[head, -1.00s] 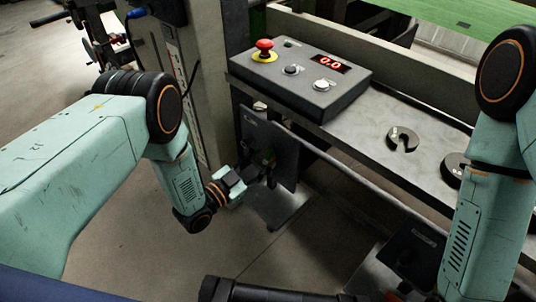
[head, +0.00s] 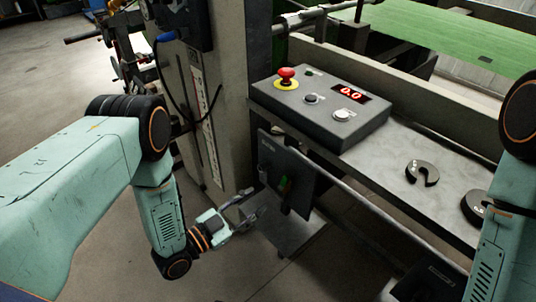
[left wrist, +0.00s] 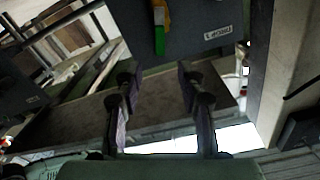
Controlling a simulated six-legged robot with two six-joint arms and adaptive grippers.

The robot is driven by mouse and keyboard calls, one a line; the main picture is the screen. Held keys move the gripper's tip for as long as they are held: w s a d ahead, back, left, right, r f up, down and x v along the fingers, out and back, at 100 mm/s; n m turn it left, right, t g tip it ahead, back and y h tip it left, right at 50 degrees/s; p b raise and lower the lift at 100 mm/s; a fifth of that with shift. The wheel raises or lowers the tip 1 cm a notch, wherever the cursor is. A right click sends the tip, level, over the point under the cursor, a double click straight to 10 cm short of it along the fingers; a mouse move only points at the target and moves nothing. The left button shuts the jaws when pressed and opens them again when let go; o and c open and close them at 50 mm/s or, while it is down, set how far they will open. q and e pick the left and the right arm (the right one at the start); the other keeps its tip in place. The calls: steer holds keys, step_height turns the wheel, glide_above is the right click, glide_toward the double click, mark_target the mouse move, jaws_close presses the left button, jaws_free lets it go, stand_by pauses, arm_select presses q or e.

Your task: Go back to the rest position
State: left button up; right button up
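My left gripper (head: 243,214) hangs low in the head view, in front of and below the control box. Its two fingers are apart with nothing between them, as the left wrist view (left wrist: 156,100) also shows. In the left wrist view the handle (left wrist: 160,27) is yellow and green, above the gap between the fingers. My right arm enters at the right edge, and its gripper is out of view.
A grey control box (head: 330,105) with a red mushroom button (head: 287,76) and a display reading 0.0 sits on the metal ledge (head: 385,160). A slotted dark disc (head: 422,173) and another round piece (head: 474,207) lie on the ledge. A post (head: 224,85) stands left of the box.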

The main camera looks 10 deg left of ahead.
arm_select(q)
steer(key=s+a+f+n+g+y+p, duration=0.1)
steer(key=s+a+f+n+g+y, duration=0.25)
steer(key=s+f, duration=0.35)
steer(key=s+a+f+n+g+y, duration=0.2)
steer(key=s+f+n+g+y, duration=0.25)
steer(key=s, duration=0.35)
steer(key=s+a+r+n+g+y+p, duration=0.1)
steer(key=s+r+g, duration=0.2)
steer(key=s, duration=0.4)
steer(key=s+a+r+n+g+y+p, duration=0.1)
steer(key=s+r+n+g, duration=0.1)
steer(key=s+r, duration=0.3)
steer(key=s+g, duration=0.1)
steer(key=s, duration=0.2)
steer(key=shift+a+g+y+p, duration=0.2)
steer(key=shift+g+y+p, duration=0.1)
